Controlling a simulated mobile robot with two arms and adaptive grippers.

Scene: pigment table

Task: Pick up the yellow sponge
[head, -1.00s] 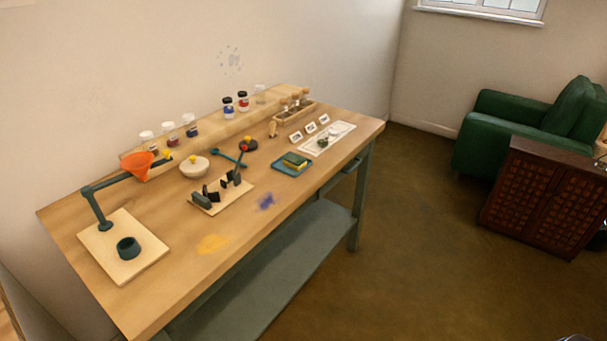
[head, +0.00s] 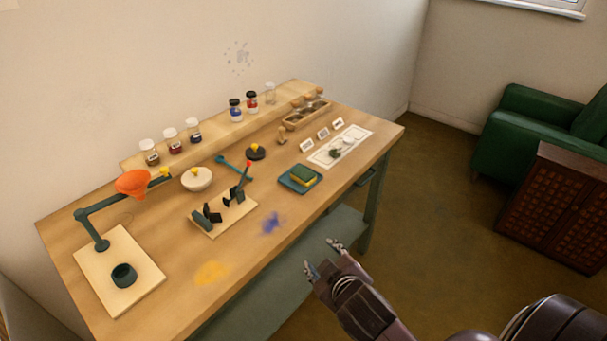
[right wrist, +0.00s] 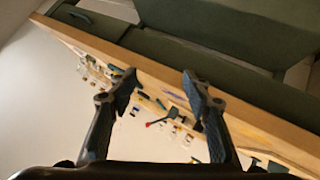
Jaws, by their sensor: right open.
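In the right wrist view, the open fingers of my right gripper (right wrist: 160,82) frame the table edge and small items beyond. I cannot make out the sponge there. My left gripper is not in view.
A board with dark clamps (head: 226,213) stands left of the tray. Jars line the back shelf (head: 214,134).

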